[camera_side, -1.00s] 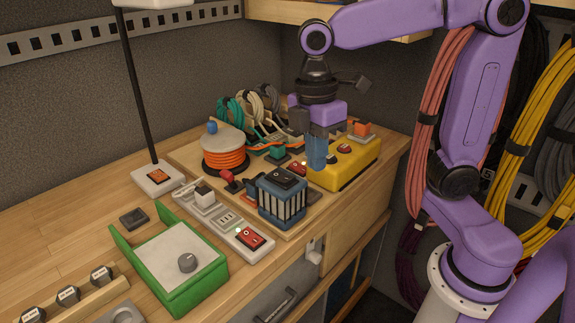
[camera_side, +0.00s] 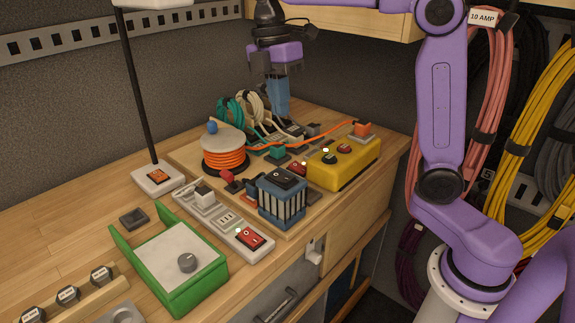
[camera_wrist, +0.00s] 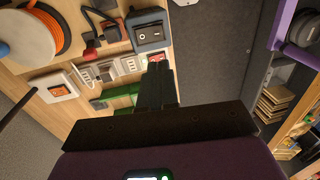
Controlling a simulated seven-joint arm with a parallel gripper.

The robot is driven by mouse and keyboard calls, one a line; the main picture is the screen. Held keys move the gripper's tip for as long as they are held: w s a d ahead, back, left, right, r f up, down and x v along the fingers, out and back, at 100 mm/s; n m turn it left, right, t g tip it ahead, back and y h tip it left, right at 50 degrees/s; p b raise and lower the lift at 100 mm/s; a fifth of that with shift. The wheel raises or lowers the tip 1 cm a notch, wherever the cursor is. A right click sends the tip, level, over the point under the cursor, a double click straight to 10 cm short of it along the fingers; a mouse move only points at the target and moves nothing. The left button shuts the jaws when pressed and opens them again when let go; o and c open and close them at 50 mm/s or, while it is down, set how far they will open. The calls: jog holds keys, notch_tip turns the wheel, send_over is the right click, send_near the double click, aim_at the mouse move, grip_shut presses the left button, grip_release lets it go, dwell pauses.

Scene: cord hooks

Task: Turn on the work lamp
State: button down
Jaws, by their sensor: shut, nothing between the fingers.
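The work lamp has a white base (camera_side: 168,186) with an orange-red switch (camera_side: 158,178) on top, a thin black pole (camera_side: 137,90) and a white head (camera_side: 150,3) cut off by the top edge. Whether it is lit cannot be told. In the wrist view, the lamp base (camera_wrist: 42,84) and its switch (camera_wrist: 57,91) lie to the left.
A power strip (camera_side: 223,225) with a red switch, a blue box (camera_side: 283,200) and a green tray (camera_side: 205,285) stand at the front. An orange cord reel (camera_side: 223,160), hung cords (camera_side: 250,107) and a yellow box (camera_side: 350,175) with a white light stand behind. Bench left of the lamp is clear.

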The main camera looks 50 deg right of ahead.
aim_at(288, 178)
jog(key=shift+f, duration=0.1)
jog(key=f, duration=0.4)
jog(key=s+f, duration=0.1)
jog(key=f, duration=0.4)
jog(key=s+f, duration=0.1)
jog(key=f, duration=0.3)
jog(key=shift+f, duration=0.35)
jog(key=shift+s+f+t, duration=0.15)
jog(key=shift+f+t, duration=0.1)
jog(key=shift+t, duration=0.05)
jog(key=shift+w+r, duration=0.1)
jog(key=shift+w, duration=0.15)
jog(key=shift+w+r, duration=0.25)
jog(key=shift+w, duration=0.3)
